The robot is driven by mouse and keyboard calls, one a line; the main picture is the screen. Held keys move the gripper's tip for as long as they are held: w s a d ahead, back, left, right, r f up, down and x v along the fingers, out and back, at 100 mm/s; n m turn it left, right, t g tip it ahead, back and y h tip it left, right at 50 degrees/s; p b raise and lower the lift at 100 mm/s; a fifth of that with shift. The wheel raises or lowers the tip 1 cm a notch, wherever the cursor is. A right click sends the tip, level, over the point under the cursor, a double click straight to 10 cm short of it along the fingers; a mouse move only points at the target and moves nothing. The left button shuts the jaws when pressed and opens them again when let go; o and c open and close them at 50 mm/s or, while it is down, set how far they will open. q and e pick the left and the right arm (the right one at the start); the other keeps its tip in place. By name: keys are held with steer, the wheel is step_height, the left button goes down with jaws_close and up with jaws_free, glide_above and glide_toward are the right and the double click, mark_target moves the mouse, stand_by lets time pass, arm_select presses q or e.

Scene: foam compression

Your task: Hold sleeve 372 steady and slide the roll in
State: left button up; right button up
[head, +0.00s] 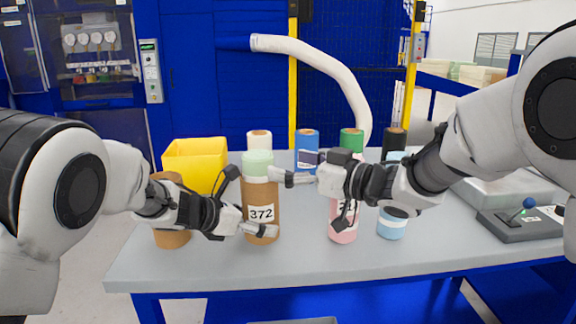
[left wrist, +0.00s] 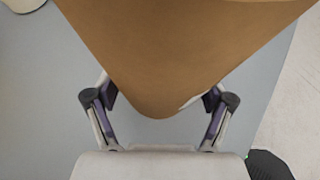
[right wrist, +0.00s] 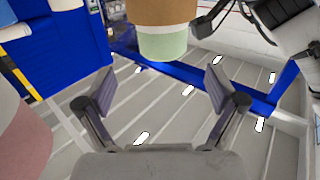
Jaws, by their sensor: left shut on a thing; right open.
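Sleeve 372 (head: 260,195) is a brown upright cylinder on the grey table, labelled 372. A pale green roll (head: 258,163) sits in its top, with a short length sticking out above the rim. My left gripper (head: 250,203) is shut on the sleeve's side; the brown body fills the space between the fingers in the left wrist view (left wrist: 160,60). My right gripper (head: 310,197) is open and empty, to the right of the sleeve. In the right wrist view the green roll end (right wrist: 165,43) is beyond the open fingers (right wrist: 161,92), apart from them.
Another brown sleeve (head: 170,237), a pink sleeve (head: 343,232) and a light blue sleeve (head: 392,226) stand nearby. White (head: 259,139), blue (head: 306,139), green (head: 352,139) and black (head: 395,143) rolls stand behind. A yellow bin (head: 195,165) is back left; a joystick box (head: 520,222) is right.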

arm_select(q)
steer(key=o, duration=0.7)
